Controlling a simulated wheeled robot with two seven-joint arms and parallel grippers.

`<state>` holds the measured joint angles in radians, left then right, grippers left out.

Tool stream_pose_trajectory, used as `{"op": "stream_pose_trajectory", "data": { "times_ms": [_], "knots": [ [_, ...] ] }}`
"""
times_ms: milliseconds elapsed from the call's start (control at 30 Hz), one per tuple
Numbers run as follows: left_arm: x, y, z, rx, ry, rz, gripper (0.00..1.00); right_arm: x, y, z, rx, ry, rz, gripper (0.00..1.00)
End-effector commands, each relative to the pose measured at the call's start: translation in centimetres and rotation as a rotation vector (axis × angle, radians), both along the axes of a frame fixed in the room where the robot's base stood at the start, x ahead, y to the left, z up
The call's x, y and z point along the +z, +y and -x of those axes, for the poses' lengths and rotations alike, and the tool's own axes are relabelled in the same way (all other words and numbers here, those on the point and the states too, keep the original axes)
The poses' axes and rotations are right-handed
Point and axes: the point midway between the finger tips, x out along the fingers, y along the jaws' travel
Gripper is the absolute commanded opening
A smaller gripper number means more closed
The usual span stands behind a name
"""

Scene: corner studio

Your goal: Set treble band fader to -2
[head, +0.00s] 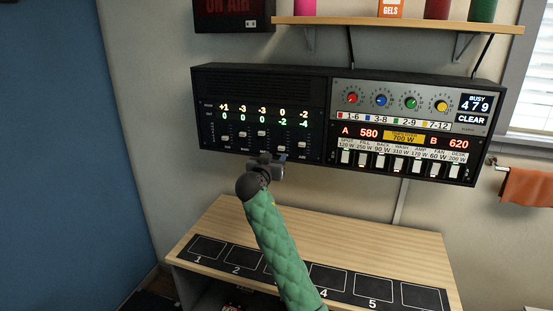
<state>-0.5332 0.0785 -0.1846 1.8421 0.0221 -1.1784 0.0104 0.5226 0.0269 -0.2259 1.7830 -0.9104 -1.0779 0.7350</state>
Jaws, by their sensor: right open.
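The fader panel (262,110) is the left half of a black wall unit. It has several vertical faders with small pale knobs. Above them an upper row of yellow-white numbers reads +1, -3, -3, 0, -2, and a lower green row reads 0, 0, 0, -2, -4. The band labels are too small to read, so I cannot tell which fader is treble. The rightmost knob (302,145) sits low, under -2 and -4. My right gripper (269,160) is open at the panel's lower edge, below the middle faders; whether it touches anything is unclear. My left gripper is out of view.
The unit's right half (400,130) carries coloured knobs, displays and a row of white switches. A wooden-topped table (340,232) with a numbered black strip stands below. A shelf (400,23) hangs above. An orange cloth (527,187) hangs at the right.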

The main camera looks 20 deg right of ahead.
Motion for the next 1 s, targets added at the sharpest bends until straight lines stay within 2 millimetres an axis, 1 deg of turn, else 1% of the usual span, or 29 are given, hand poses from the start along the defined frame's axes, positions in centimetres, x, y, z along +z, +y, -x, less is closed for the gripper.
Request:
{"op": "stream_pose_trajectory", "data": {
  "times_ms": [100,300,567,667,767,833,867,900,967,1000],
  "knots": [
    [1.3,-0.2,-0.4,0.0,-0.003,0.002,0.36,-0.1,0.6,0.7,0.001,-0.001,-0.002,0.44],
    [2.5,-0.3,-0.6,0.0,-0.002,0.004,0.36,0.1,0.9,1.3,0.001,-0.001,-0.001,0.44],
    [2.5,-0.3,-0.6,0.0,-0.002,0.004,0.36,0.1,0.9,1.3,0.001,0.0,0.0,0.44],
    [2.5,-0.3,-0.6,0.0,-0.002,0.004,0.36,-0.3,0.9,1.5,0.001,0.005,-0.001,0.44],
    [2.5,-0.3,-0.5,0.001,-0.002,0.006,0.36,-2.0,0.7,2.2,0.006,0.036,-0.01,0.44],
    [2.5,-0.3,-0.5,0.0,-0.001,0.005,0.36,-4.1,0.5,3.3,0.013,0.074,-0.019,0.44],
    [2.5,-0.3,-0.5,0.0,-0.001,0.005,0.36,-5.2,0.4,3.9,0.018,0.096,-0.025,0.44],
    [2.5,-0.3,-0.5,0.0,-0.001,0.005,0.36,-6.9,0.2,4.8,0.024,0.128,-0.031,0.44],
    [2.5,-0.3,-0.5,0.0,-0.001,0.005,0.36,-9.4,0.0,6.3,0.035,0.178,-0.043,0.44],
    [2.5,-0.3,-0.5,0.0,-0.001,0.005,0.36,-11.0,-0.1,7.4,0.043,0.211,-0.051,0.44]
  ]
}}
